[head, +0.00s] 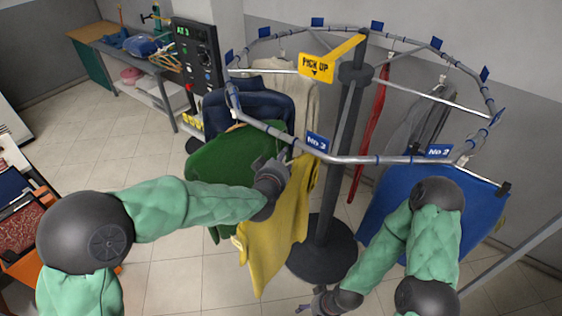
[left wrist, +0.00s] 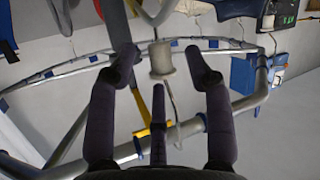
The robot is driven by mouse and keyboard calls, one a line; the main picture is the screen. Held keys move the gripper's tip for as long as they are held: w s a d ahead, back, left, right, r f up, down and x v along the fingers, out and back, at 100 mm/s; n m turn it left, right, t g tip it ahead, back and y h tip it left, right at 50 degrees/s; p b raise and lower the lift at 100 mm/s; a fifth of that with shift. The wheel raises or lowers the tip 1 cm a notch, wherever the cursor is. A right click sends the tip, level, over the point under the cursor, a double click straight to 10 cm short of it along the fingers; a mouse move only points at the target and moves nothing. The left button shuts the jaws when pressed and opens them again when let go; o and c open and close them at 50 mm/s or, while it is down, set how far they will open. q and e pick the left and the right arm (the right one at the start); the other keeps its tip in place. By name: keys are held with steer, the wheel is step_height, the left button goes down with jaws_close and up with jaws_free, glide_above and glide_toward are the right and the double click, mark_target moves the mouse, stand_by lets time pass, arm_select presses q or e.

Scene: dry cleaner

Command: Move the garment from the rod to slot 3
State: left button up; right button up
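Several garments hang from the oval rod (head: 375,160) in the head view. A yellow garment (head: 275,235) and a green garment (head: 215,165) hang at the near left, and a blue garment (head: 480,215) at the near right. My left gripper (head: 282,167) is at the top of the yellow garment, just below the rod. In the left wrist view its fingers (left wrist: 163,72) are apart, around a pale hanger-neck-like piece (left wrist: 162,60). My right gripper (head: 325,303) is low near the floor; its fingers are unclear.
A dark central post (head: 345,150) with a round base (head: 322,250) stands under the rod. A yellow pick-up sign (head: 316,67) sticks out above. A control panel (head: 197,60) and a side table (head: 140,62) stand at the back left.

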arm_select(q)
steer(key=v, duration=1.2)
stand_by(0.4)
steer(key=s+a+p, duration=0.1)
steer(key=s+a, duration=0.8)
steer(key=s, duration=0.4)
steer(key=shift+a, duration=0.25)
stand_by(0.6)
steer(key=shift+w, duration=0.1)
stand_by(0.3)
